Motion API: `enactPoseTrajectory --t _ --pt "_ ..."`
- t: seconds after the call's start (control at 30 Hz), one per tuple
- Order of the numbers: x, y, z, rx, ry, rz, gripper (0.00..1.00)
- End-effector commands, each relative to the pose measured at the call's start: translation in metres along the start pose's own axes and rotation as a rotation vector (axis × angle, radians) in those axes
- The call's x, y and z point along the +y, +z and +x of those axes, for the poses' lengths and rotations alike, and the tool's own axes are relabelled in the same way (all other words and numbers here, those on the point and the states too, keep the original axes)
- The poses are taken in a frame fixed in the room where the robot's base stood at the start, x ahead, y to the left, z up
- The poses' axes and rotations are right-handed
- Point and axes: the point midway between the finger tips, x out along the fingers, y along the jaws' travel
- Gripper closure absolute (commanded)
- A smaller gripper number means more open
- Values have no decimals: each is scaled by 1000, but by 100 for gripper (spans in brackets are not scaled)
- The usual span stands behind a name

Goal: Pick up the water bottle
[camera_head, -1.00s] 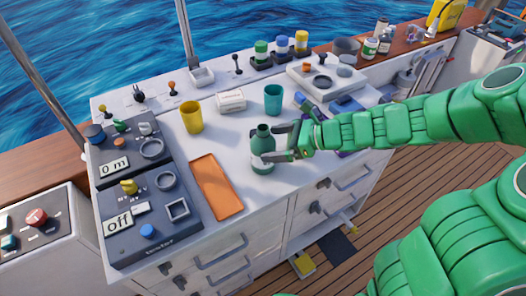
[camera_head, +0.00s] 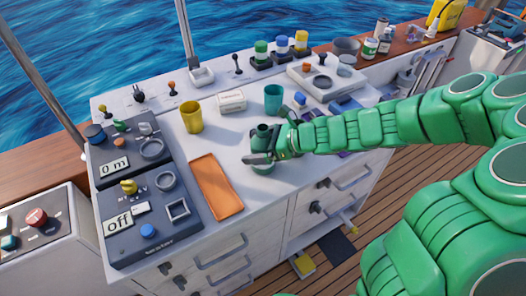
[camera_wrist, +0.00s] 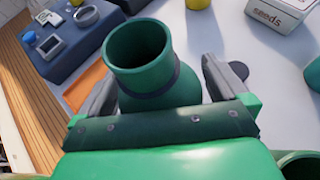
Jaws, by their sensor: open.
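The water bottle (camera_head: 262,138) is dark green with an open round mouth. It stands upright on the white counter, left of the teal cup, and my gripper partly hides it. It also shows close up in the wrist view (camera_wrist: 140,60), with its neck between the two fingers. My gripper (camera_head: 258,158) reaches in from the right. Its fingers are open, one on each side of the bottle. In the wrist view a gap shows at the right finger; whether the left finger touches the bottle I cannot tell.
An orange tray (camera_head: 215,186) lies left of the bottle, beside the dark control panels (camera_head: 150,215). A yellow cup (camera_head: 191,117), a white box (camera_head: 231,100) and a teal cup (camera_head: 273,99) stand behind it. The counter's front edge is close to the bottle.

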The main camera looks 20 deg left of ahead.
Motion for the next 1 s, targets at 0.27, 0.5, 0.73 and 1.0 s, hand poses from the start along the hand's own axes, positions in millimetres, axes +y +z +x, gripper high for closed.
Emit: enactPoseTrajectory --t 0.27,0.5,0.73,1.0 --pt "0 0 0 1 0 0 24" --pt "0 0 0 1 0 -1 61" --pt "0 0 0 1 0 -1 64" --pt "0 3 -2 1 0 -2 64"
